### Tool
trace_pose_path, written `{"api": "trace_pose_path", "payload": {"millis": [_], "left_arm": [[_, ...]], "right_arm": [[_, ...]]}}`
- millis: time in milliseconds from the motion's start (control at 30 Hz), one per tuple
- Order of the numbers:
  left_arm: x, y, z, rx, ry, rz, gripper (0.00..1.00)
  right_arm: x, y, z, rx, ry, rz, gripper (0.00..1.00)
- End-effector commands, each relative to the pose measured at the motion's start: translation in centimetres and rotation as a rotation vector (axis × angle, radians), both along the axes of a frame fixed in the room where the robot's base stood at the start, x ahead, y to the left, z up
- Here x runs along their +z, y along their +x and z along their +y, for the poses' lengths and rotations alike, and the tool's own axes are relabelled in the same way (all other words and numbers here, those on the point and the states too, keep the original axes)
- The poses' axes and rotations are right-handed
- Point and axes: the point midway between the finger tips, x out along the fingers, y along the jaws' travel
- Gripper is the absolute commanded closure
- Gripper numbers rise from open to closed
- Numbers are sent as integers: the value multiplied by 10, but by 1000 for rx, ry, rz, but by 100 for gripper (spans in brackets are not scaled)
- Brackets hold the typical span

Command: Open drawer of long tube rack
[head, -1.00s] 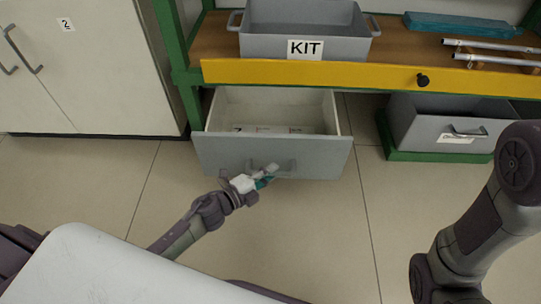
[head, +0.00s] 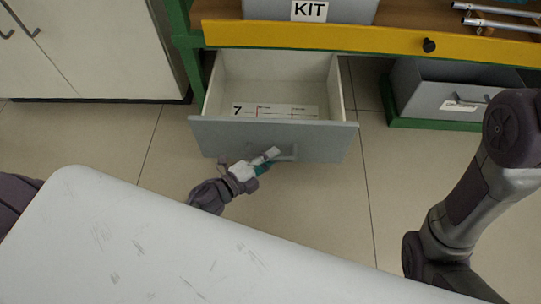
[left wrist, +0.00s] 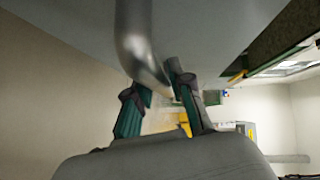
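The grey drawer (head: 270,138) under the workbench is pulled well out. Its pale inside shows a label strip (head: 275,111) with a 7 on the floor. My left gripper (head: 264,160) is at the bar handle (head: 287,154) on the drawer front. In the left wrist view the metal handle (left wrist: 136,35) runs down between the two fingers of the left gripper (left wrist: 158,85), which look closed around it. The exact contact is partly hidden. My right arm shows at the right of the head view, with its gripper out of view.
The bench has a yellow front edge (head: 330,38) and carries a grey KIT bin (head: 270,9) and light rods (head: 500,25). A second grey bin (head: 440,100) stands on a green base at right. A white cabinet (head: 95,50) is at left. Floor right of the drawer is clear.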

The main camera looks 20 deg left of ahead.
Motion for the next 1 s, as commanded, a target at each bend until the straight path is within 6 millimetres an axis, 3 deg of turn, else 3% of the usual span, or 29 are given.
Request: {"api": "trace_pose_path", "payload": {"millis": [33,100,467,1000], "left_arm": [[0,0,0,0,0,0,66],[0,0,0,0,0,0,57],[0,-4,2,0,0,1,57],[13,-89,50,1,1,3,57]], "right_arm": [[0,0,0,0,0,0,60],[0,0,0,0,0,0,60],[1,-1,0,-2,-2,-4,60],[0,-1,0,-1,0,-2,60]]}}
